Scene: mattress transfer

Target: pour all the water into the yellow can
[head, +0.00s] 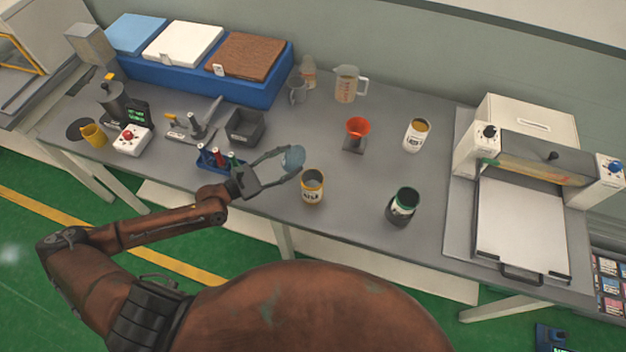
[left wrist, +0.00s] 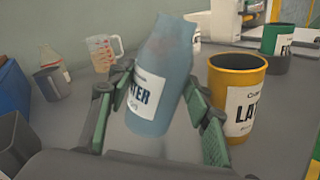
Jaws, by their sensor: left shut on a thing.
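My left gripper (head: 268,165) is shut on a translucent blue water container (head: 293,157), which is held just left of the yellow can (head: 312,186). In the left wrist view the water container (left wrist: 160,80) sits between the green-padded fingers, tilted, with its label reading "WATER". The yellow can (left wrist: 237,95) stands upright and open on the table, to the right of the fingers, with a label starting "LA". The container and the can look apart. How much water is in the container cannot be told. My right gripper is not in view.
A green-rimmed can (head: 403,204) and a white can (head: 416,134) stand to the right. A red funnel (head: 357,130) stands behind the yellow can. A measuring jug (head: 346,84) and a grey cup (head: 297,90) are at the back. A dark bin (head: 245,126) sits left.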

